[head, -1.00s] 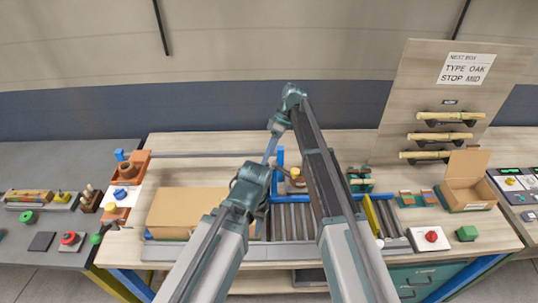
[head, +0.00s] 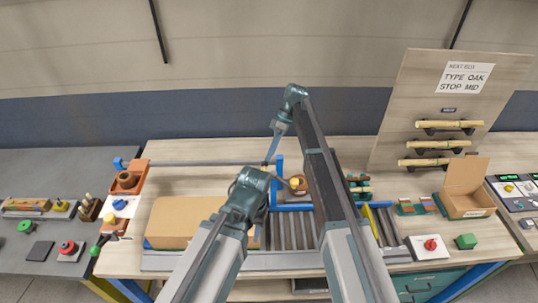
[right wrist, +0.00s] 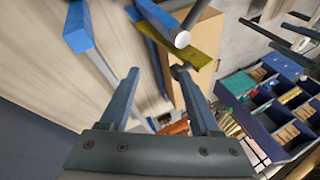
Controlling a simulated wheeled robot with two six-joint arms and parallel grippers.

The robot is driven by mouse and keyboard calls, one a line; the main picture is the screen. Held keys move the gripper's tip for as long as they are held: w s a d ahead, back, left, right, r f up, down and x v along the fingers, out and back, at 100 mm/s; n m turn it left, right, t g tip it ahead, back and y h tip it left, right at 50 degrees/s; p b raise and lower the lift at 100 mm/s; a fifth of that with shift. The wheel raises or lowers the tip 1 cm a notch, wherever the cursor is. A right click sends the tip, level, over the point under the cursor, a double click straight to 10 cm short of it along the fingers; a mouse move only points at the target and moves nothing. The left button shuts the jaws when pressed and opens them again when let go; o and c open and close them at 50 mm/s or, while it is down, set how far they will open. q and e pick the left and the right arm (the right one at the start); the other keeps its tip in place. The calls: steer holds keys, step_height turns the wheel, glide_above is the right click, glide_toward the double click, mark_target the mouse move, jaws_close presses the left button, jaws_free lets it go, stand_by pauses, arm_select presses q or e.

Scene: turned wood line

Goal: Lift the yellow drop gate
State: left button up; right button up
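The yellow drop gate (head: 371,219) is a narrow yellow bar across the roller conveyor, just right of my right arm in the head view. My arm partly hides it there. A yellow bar, probably the gate, shows in the right wrist view (right wrist: 150,40), beyond my fingertips beside a pale round rod end. My right gripper (right wrist: 155,75) is open there, with nothing visible between its fingers; the gap to the bar is hard to judge. In the head view my right gripper (head: 269,155) points down, left of the gate.
A closed carton (head: 185,220) stands left of the rollers (head: 292,230). A blue post (head: 279,167) rises behind them.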

steer(key=w+d+r+p, duration=0.4)
steer(key=w+r+p, duration=0.1)
steer(key=w, duration=0.4)
steer(key=shift+r, duration=0.35)
stand_by(0.7)
steer(key=shift+w+a+r+p, duration=0.1)
steer(key=shift+p, duration=0.2)
